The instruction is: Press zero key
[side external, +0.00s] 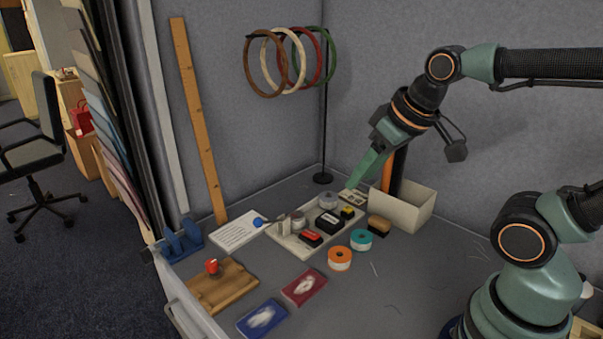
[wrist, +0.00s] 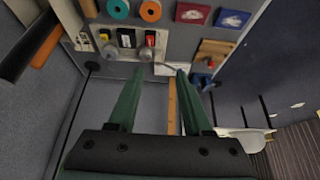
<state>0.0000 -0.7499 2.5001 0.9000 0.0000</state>
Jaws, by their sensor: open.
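A small pale block with dark marks (side external: 353,198) lies at the far right end of the tray; it may bear the zero key, but it is too small to read. What looks like the same block (wrist: 83,42) shows at the upper left in the wrist view. My gripper (side external: 353,182) points down, with its green fingertips close above that block in the side view. In the wrist view my gripper (wrist: 160,70) has its two fingers apart with nothing between them. I cannot tell whether a fingertip touches anything.
A tray (side external: 290,243) holds tape, stamps and small items. An open white box (side external: 408,208) stands right of my gripper. Orange tape (side external: 340,258), teal tape (side external: 361,240) and red and blue packs (side external: 304,287) lie in front. A hoop stand (side external: 323,120) rises behind.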

